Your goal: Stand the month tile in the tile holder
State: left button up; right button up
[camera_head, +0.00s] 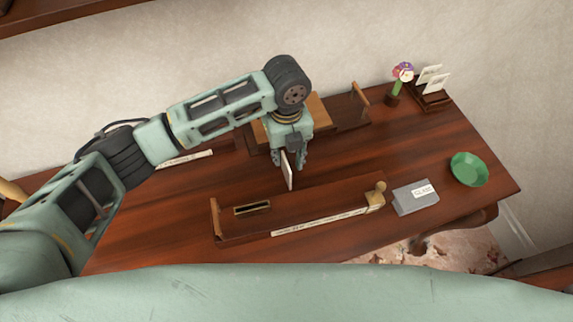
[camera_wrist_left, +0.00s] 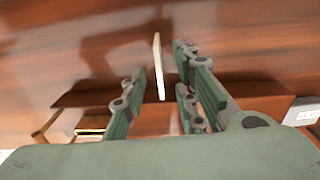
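A thin pale tile (camera_head: 288,172), seemingly the month tile, hangs upright between the fingers of my left gripper (camera_head: 289,160), almost edge-on to the head camera. In the left wrist view the tile (camera_wrist_left: 158,65) lies between the one left finger and the right fingers of my left gripper (camera_wrist_left: 160,75). The fingers look closed in around it, though narrow gaps seem to show. A dark slotted block with a light rim (camera_head: 252,208), seemingly the tile holder, sits in the front wooden tray, lower left of the tile. The tile is apart from it. My right gripper is out of view.
The front tray (camera_head: 325,208) has raised ends and a label strip. Right of it stand a grey labelled block (camera_head: 415,198) and a green bowl (camera_head: 469,169). A flower vase (camera_head: 393,97) and a card stand (camera_head: 432,98) are at the back right. A back tray (camera_head: 345,112) lies behind my gripper.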

aim_at(286, 162)
pick_arm(q)
jog(key=f, duration=0.1)
jog(key=f+p, duration=0.1)
jog(key=f, duration=0.1)
jog(key=shift+s+f, duration=0.3)
jog(key=shift+f, duration=0.1)
jog(key=shift+w+f, duration=0.1)
jog(key=shift+f, duration=0.45)
grip_shut()
